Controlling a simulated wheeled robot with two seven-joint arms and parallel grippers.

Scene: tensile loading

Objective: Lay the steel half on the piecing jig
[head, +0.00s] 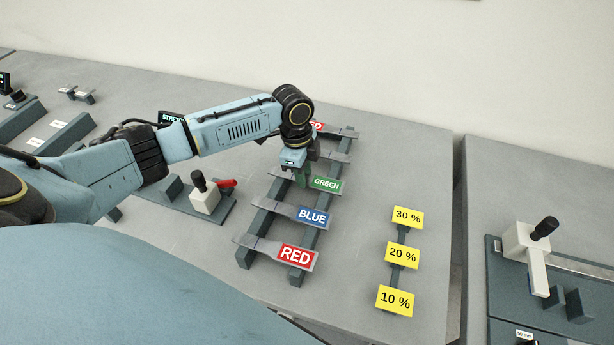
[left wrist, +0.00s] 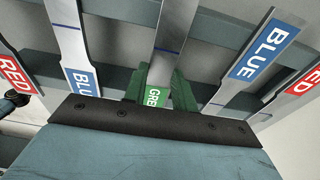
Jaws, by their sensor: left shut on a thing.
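Flat grey steel strips with coloured labels lie across a dark rail rack (head: 311,245). The strip labelled GREEN (head: 327,184) is in the middle of the row. My left gripper (head: 304,178) is over that strip, pointing down. In the left wrist view its green fingers (left wrist: 157,90) are shut on the green-labelled strip (left wrist: 170,42), one on each side near the label. The strip still appears level with its neighbours; I cannot tell whether it touches the rails. Which fixture is the piecing jig is not clear. My right gripper is not in view.
A BLUE strip (head: 313,217) and a RED strip (head: 295,255) lie nearer in the rack. Left of it stands a white block with a black knob (head: 204,195). Yellow percent signs (head: 402,255) stand to the right. A lever fixture (head: 530,246) is on the right table, across a gap.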

